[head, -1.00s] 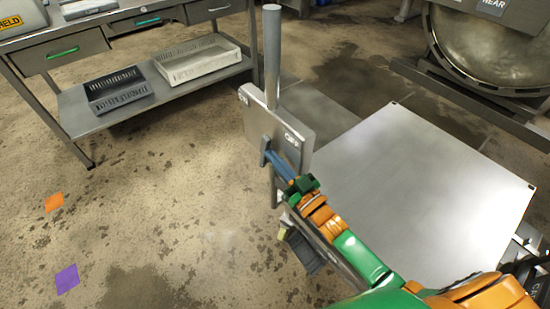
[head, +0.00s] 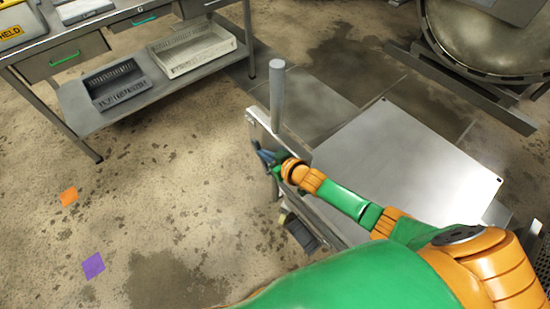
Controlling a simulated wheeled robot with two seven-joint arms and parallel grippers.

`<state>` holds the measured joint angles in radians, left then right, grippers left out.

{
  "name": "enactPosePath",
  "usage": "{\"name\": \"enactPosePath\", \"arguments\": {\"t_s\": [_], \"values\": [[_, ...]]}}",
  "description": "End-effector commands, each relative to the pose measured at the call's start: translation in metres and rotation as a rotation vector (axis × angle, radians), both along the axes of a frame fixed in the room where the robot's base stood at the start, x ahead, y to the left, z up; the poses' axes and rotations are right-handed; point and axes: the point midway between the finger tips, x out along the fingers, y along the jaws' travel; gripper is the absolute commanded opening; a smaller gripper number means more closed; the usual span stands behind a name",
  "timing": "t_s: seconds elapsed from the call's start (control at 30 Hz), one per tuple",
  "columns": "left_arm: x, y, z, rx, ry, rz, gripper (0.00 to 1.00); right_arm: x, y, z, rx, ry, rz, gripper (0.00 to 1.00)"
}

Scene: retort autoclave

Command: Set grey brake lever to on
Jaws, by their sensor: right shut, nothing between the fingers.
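A grey plate (head: 256,120) stands upright at the foot of a grey round post (head: 277,95), at the near left corner of a flat metal top (head: 420,160). My right gripper (head: 262,154) is shut and empty, in front of the plate's lower left part. My right wrist and forearm cover much of the plate. I cannot make out the grey brake lever apart from the gripper, nor whether they touch. No label on the plate can be read now. My left gripper is not in view.
A metal bench (head: 75,112) at the upper left holds a dark tray (head: 120,95) and a pale tray (head: 195,62) on its lower shelf. A round vessel (head: 480,35) stands at the upper right. The floor left of the plate is clear apart from orange (head: 69,196) and purple (head: 93,265) patches.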

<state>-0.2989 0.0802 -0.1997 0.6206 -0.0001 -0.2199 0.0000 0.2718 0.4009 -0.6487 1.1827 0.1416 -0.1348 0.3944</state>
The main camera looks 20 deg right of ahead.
Motion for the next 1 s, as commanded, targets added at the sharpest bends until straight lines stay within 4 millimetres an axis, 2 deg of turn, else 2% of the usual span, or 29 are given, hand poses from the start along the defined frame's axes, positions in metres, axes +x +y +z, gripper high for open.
{"name": "enactPosePath", "arguments": {"t_s": [0.03,0.2,0.6,1.0], "values": [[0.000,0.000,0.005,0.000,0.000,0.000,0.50,0.004,0.000,0.004,-0.014,0.026,0.001,0.00],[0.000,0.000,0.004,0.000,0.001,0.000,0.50,0.012,0.004,-0.001,-0.041,0.113,-0.001,0.00],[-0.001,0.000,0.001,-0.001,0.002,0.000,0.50,0.021,0.008,-0.005,-0.037,0.109,0.000,0.00],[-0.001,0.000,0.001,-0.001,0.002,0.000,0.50,0.022,0.008,-0.004,-0.038,0.108,0.000,0.00]]}}
